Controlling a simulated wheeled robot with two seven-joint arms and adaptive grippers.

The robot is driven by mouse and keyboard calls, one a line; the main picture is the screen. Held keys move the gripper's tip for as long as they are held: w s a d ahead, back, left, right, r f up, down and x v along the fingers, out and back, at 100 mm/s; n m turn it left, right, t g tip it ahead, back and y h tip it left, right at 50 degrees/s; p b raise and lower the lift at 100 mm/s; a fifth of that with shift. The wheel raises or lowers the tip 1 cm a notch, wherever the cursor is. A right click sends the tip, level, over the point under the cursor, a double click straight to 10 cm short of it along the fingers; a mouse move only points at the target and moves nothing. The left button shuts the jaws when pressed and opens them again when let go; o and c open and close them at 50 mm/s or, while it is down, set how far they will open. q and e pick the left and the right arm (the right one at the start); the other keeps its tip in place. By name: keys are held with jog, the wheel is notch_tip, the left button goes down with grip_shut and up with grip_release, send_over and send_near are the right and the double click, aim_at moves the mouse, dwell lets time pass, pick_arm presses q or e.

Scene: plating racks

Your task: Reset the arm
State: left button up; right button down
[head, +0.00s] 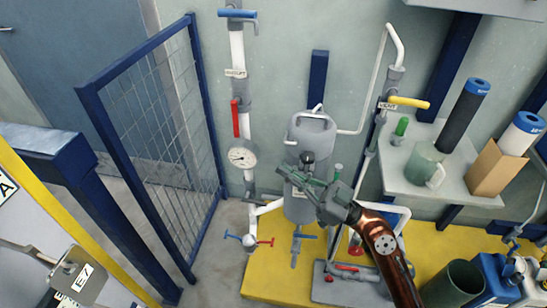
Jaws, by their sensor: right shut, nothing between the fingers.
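My right gripper (283,171) is in the middle of the head view, with its copper-coloured arm coming in from the lower right. Its fingers point up and left and are shut, with nothing between them. In the picture they overlap the front of a grey tank (312,130) with pipes. I cannot tell whether they touch it. My left gripper does not show.
A pressure gauge (242,156) sits on a vertical pipe with a red-handled valve (235,118). A blue mesh gate (155,125) stands left. A yellow platform (262,285) lies below.

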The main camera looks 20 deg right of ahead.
jog(key=shift+s+d+f, duration=0.25)
jog(key=shift+f, duration=0.1)
dwell(0.3)
